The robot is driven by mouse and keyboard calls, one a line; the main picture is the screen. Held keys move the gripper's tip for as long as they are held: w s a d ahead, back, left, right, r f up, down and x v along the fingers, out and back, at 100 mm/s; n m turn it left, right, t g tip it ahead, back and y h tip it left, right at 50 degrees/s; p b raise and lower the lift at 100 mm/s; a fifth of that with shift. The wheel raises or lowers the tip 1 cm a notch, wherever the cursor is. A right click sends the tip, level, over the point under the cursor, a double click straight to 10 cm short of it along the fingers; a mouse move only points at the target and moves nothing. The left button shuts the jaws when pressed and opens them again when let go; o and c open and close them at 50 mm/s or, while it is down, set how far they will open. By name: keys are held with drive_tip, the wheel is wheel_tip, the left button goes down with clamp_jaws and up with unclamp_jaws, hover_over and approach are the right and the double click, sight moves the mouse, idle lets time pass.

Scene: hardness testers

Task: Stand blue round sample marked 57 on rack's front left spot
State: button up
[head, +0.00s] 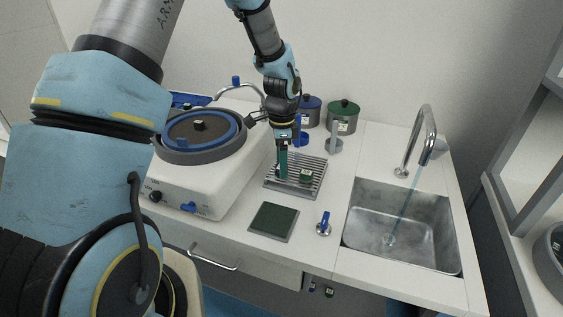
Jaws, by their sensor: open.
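The grey ribbed rack (316,181) lies on the white counter between the polishing machine and the sink. My gripper (283,174) is pointed down over the rack's left part, with its teal fingers low near the slats. Its jaws are open; the gap between them is too small to make out. A short dark green round piece (305,176) stands on the rack just right of my gripper. I cannot make out a blue round sample or any number; what is between or behind my fingers is hidden.
A polishing machine (185,178) with a round blue-rimmed wheel stands left. A dark green pad (273,221) and a small blue-topped metal piece (324,224) lie in front. Lidded pots (342,118) stand behind. A sink (400,222) with running tap is right.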

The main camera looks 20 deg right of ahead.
wheel_tip(320, 180, up, 12)
drive_tip(key=b, duration=0.3)
drive_tip(key=a+n, duration=0.2)
drive_tip(key=a, duration=0.2)
drive_tip(key=a+n, duration=0.3)
drive_tip(key=a, duration=0.2)
drive_tip(key=a+n, duration=0.2)
drive_tip(key=a, duration=0.2)
drive_tip(key=shift+a+n+t, duration=0.3)
drive_tip(key=s+a+n, duration=0.1)
drive_tip(key=a+n, duration=0.1)
drive_tip(key=a, duration=0.1)
drive_tip(key=s+a+n, duration=0.1)
drive_tip(key=a+n, duration=0.1)
drive_tip(key=s+a+n, duration=0.1)
drive_tip(key=a+n, duration=0.1)
drive_tip(key=a, duration=0.1)
drive_tip(key=shift+a+f, duration=0.25)
drive_tip(key=shift+a, duration=0.1)
drive_tip(key=s+a+n+t, duration=0.1)
drive_tip(key=s+a+n, duration=0.3)
drive_tip(key=a+n, duration=0.2)
drive_tip(key=shift+s+a+f, duration=0.3)
drive_tip(key=shift+f, duration=0.1)
